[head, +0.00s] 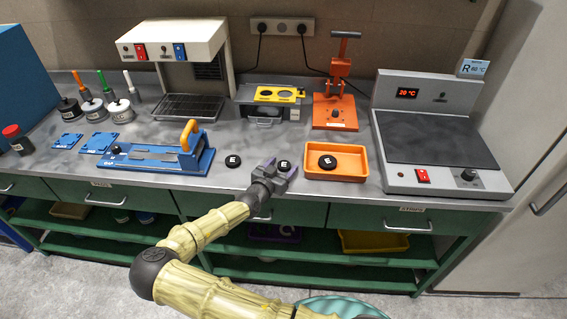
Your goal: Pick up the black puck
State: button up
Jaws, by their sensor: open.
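Several black pucks with white letters show in the head view. One black puck (233,161) lies flat on the grey bench, left of my gripper. Another puck (285,164) lies just beyond my gripper's fingertips, partly hidden by them. A third puck (327,162) sits inside the orange tray (337,176). My gripper (281,171) is open near the bench's front edge, close to the middle puck; whether it touches that puck cannot be told. I see nothing held in it.
A blue press jig (150,160) with an orange handle stands to the left. A hot plate (437,150) stands on the right. An orange lever press (336,112) and a grey box with a yellow top (268,100) stand behind. Bare bench lies between the pucks and these.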

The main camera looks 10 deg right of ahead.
jog(key=shift+w+d, duration=0.1)
jog(key=shift+w, duration=0.1)
jog(key=shift+f, duration=0.1)
jog(key=shift+s, duration=0.15)
jog(key=shift+c, duration=0.6)
jog(key=c, duration=0.9)
jog(key=shift+c, duration=0.2)
jog(key=shift+b, duration=0.65)
jog(key=f+b+v, duration=0.1)
jog(key=b+v, duration=0.1)
jog(key=v, duration=0.7)
jog(key=f+b+v, duration=0.1)
jog(key=b+v, duration=0.2)
jog(key=v, duration=0.6)
jog(key=shift+a+f, duration=0.2)
jog(key=shift+a, duration=0.05)
